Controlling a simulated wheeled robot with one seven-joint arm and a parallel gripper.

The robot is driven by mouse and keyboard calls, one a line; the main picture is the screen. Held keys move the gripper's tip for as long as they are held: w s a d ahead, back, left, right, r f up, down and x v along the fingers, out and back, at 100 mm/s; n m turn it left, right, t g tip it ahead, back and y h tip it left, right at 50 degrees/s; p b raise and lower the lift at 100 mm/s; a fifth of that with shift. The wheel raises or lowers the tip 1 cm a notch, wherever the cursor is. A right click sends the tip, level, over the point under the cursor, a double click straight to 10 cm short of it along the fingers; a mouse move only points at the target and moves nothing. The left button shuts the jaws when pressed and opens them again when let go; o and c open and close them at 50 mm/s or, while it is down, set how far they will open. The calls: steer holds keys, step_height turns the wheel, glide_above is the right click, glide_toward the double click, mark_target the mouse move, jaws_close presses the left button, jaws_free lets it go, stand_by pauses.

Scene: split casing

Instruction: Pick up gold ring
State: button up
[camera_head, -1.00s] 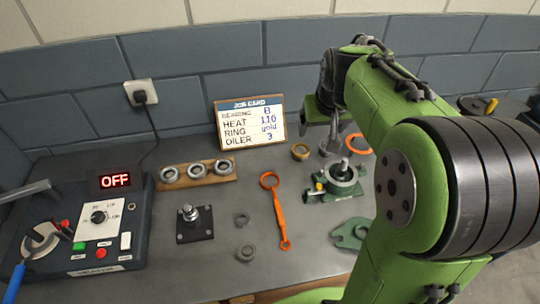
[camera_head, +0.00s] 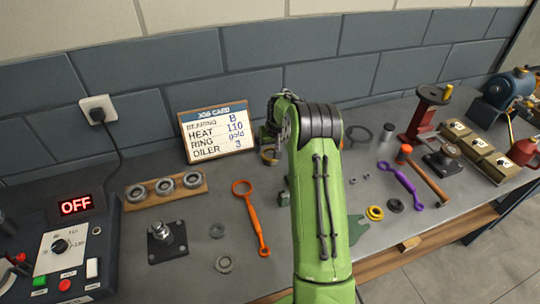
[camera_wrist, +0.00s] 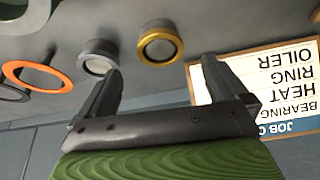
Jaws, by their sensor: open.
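The gold ring (camera_wrist: 160,46) lies on the grey bench top, with a pale grey centre showing inside it. My gripper (camera_wrist: 158,66) is open and empty. In the wrist view the gold ring shows between and just beyond its fingertips, apart from them.
In the wrist view a grey ring (camera_wrist: 98,58) and an orange ring (camera_wrist: 38,77) lie left of the gold one. The job card (camera_wrist: 262,82) stands close at right. A yellow ring (camera_head: 375,213) and purple wrench (camera_head: 402,186) lie farther right in the head view.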

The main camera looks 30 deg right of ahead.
mark_target(271, 154)
steer(key=x, duration=0.5)
steer(key=shift+f, duration=0.15)
steer(key=shift+s, duration=0.1)
steer(key=shift+c, duration=1)
steer(key=c, duration=1)
